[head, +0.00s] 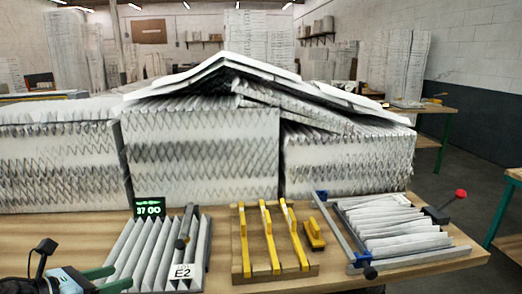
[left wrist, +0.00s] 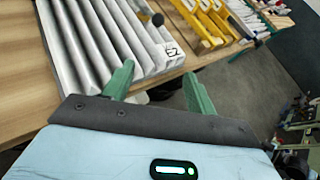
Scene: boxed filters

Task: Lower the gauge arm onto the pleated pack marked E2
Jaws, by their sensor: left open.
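The pleated pack marked E2 (head: 135,250) lies on the bench at the front left, its white label (head: 183,272) at its near right corner. The pack also fills the upper left of the left wrist view (left wrist: 95,45). A dark gauge arm (head: 187,226) with a round knob reaches over the pack's right half. Its knob shows near the label in the left wrist view (left wrist: 158,19). I cannot tell whether the arm touches the pleats. My left gripper (head: 108,279), with green fingers, is open and empty at the pack's near left edge. My right gripper is out of view.
A green-lit display (head: 149,208) stands behind the pack. Yellow tools (head: 268,238) lie on a wooden board to the right. A second pleated pack (head: 395,225) sits in a metal frame farther right, by a red knob (head: 460,194). Large stacked filters (head: 200,155) block the back.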

